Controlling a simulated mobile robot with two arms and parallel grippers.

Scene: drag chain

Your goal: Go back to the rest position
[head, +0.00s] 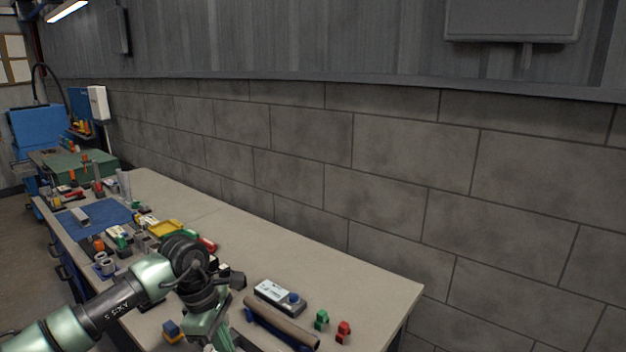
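My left arm (150,278) comes in from the lower left, and its black wrist joints hang over the near part of the workbench (365,290). A small dark part (235,281) juts out to the right of the wrist, but I cannot tell if it belongs to the gripper. My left gripper's fingers are not clearly visible, so its opening cannot be read. My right gripper is not in view. No drag chain can be made out clearly.
A white-topped box with a blue knob (280,295), a green block (321,319) and a red block (343,331) stand near the right end. A yellow tray (165,229) and blue mat (95,214) lie farther left. Bench space along the block wall (390,190) is clear.

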